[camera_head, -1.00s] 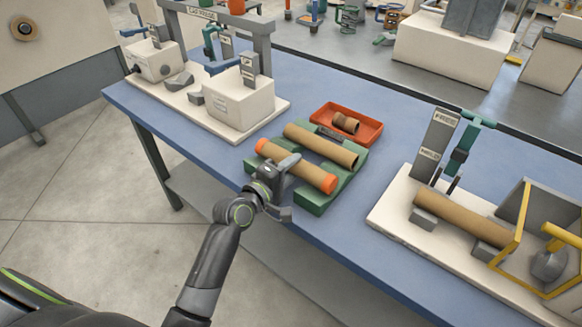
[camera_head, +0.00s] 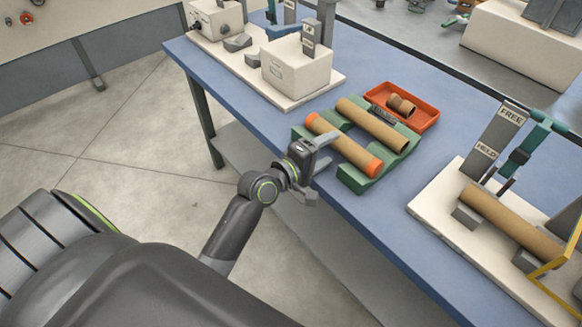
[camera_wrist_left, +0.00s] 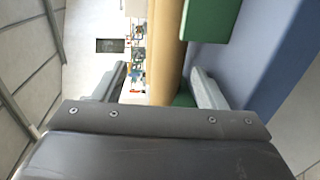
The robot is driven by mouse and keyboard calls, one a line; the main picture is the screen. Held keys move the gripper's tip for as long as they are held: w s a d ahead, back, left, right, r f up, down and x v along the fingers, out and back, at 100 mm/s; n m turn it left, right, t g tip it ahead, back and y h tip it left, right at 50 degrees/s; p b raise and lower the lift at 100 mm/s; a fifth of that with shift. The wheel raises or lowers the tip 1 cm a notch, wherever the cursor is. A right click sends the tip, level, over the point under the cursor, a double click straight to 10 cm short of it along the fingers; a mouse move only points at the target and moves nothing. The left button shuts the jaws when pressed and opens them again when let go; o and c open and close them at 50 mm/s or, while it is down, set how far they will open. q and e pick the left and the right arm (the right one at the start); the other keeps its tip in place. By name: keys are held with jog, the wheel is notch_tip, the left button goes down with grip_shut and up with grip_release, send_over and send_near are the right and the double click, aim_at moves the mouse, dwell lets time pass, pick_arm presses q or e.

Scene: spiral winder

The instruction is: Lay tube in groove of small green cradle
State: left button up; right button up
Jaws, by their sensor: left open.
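A brown tube with orange end caps (camera_head: 343,145) lies in the front groove of the small green cradle (camera_head: 355,184). A second, plain brown tube (camera_head: 372,125) lies in the rear groove, parallel to it. My left gripper (camera_head: 320,168) is open and empty, at the table's front edge just in front of the capped tube. In the left wrist view, a tube (camera_wrist_left: 165,50) and green cradle parts (camera_wrist_left: 208,20) show beyond the open fingers (camera_wrist_left: 160,85). My right gripper is not in view.
An orange tray (camera_head: 415,108) with small brown pieces stands behind the cradle. A white fixture with a tube (camera_head: 510,222) and FREE/HELD lever is at right. A white fixture with blocks (camera_head: 297,70) is at back left.

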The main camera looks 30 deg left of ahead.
pick_arm(q)
jog(key=v, duration=1.3)
jog(key=shift+r, duration=0.1)
notch_tip(320, 180, up, 7)
jog(key=p, duration=0.7)
